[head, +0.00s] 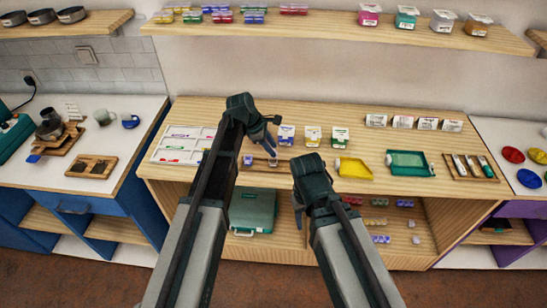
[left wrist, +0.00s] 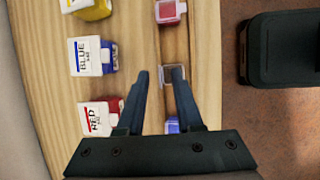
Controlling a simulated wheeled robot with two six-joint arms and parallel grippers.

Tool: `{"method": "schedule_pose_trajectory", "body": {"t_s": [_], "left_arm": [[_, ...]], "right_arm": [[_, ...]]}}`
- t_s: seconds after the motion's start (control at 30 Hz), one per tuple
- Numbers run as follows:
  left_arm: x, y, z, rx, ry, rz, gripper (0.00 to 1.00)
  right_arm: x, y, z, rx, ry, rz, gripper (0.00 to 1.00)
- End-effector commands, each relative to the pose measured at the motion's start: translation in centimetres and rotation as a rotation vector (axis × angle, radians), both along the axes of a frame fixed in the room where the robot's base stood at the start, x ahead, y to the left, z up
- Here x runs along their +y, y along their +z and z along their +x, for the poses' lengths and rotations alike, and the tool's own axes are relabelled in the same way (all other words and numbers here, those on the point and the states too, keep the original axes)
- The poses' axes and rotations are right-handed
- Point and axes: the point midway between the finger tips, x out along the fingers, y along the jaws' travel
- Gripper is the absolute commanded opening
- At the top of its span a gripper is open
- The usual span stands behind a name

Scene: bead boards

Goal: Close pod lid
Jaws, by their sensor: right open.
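My left gripper (head: 271,143) hangs over the front part of the wooden counter. In the left wrist view its two fingers (left wrist: 161,74) are apart, with nothing seen held. A small clear pod (left wrist: 171,75) lies by the right fingertip, which partly covers it; whether its lid is up or down I cannot tell. A red pod (left wrist: 170,12) is above it in that view, and a blue pod (left wrist: 172,125) below, partly behind the finger. My right gripper (head: 301,214) is open, low before the counter.
Labelled boxes, blue (head: 287,135), yellow (head: 313,136) and green (head: 340,137), stand behind the pods. A yellow tray (head: 354,168) and a green tray (head: 410,163) lie to the right. A sorting board with cards (head: 185,145) lies left. A shelf below holds a green case (head: 252,210).

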Motion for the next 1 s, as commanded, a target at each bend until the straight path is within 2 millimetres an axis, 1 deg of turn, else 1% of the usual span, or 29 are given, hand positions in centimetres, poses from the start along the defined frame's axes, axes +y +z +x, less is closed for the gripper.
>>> {"method": "schedule_pose_trajectory", "body": {"t_s": [0.03, 0.1, 0.47, 0.6, 0.67, 1.0], "left_arm": [[-0.28, -1.1, 0.15, 0.0, -0.001, 0.0, 0.35], [-0.52, -1.5, 0.24, 0.0, -0.001, 0.0, 0.35], [-0.71, -1.59, 0.32, 0.0, 0.0, 0.0, 0.35], [-0.71, -1.59, 0.31, 0.0, 0.0, 0.0, 0.1], [-0.71, -1.59, 0.31, 0.0, 0.0, 0.0, 0.0], [-0.69, -1.6, 0.3, 0.0, 0.0, 0.0, 0.0]], "right_arm": [[-0.01, -1.1, 0.0, 0.0, 0.0, 0.0, 0.5], [0.0, -1.5, 0.0, 0.0, 0.0, 0.0, 0.5], [0.0, -1.59, 0.0, 0.0, 0.0, 0.0, 0.5], [0.0, -1.59, 0.0, 0.0, 0.0, 0.0, 0.5], [0.0, -1.59, 0.0, 0.0, 0.0, 0.0, 0.5], [0.0, -1.6, 0.0, 0.0, 0.0, 0.0, 0.5]]}}
